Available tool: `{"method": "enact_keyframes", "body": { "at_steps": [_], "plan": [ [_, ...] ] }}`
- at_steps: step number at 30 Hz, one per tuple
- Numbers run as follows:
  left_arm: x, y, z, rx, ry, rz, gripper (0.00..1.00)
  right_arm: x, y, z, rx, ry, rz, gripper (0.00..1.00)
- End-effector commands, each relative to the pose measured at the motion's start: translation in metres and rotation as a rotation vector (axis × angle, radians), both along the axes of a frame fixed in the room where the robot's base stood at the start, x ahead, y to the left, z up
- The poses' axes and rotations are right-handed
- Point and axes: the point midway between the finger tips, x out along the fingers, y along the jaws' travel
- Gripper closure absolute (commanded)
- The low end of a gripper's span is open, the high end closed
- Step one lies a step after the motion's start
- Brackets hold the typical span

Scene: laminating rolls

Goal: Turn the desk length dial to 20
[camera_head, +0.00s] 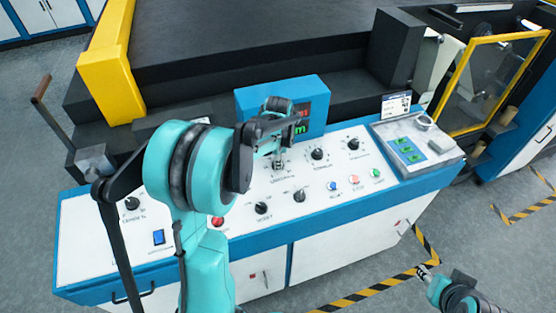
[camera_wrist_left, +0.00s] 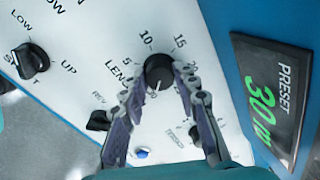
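The desk length dial (camera_wrist_left: 158,72) is a black round knob on the white slanted panel, with 5, 10, 15 and 20 printed around it. A light mark shows on its lower side. My left gripper (camera_wrist_left: 160,80) has one fingertip on each side of the knob; I cannot tell if they touch it. In the head view my left gripper (camera_head: 279,160) points down at this dial, largely covering it. The green PRESET display (camera_wrist_left: 262,108) reads about 30 m. My right gripper (camera_head: 424,271) is low at the right, away from the panel; its finger opening is unclear.
Other black knobs stand close by, such as the LOW/UP knob (camera_wrist_left: 33,60) and one right of the dial (camera_head: 317,154). Coloured buttons (camera_head: 354,179) line the panel (camera_head: 325,188). The blue display box (camera_head: 256,98) rises behind the dial. Floor at front right is open.

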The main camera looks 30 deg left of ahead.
Motion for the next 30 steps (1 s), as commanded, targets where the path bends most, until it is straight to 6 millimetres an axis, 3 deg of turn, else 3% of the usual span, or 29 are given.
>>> {"method": "enact_keyframes", "body": {
  "at_steps": [1,2,3,16,30],
  "plan": [
    [0.0,0.0,0.0,0.0,0.0,0.0,0.9,0.0,0.0,0.0,0.0,0.0,0.0,0.6],
    [0.0,0.0,0.0,0.0,0.0,0.0,0.98,0.0,0.0,0.0,0.0,0.0,0.0,0.6],
    [0.0,0.0,0.0,0.0,0.0,0.0,1.0,0.0,0.0,0.0,0.0,0.0,0.0,0.6],
    [-0.0002,-0.0001,0.0001,-0.008,-0.01,0.071,1.0,0.0,0.0,0.0004,0.0,0.0,0.0,0.6],
    [-0.0009,-0.0005,-0.0001,-0.05,-0.061,0.453,1.0,-0.0001,0.0,0.0018,0.0,0.0,0.0,0.6]
  ]
}}
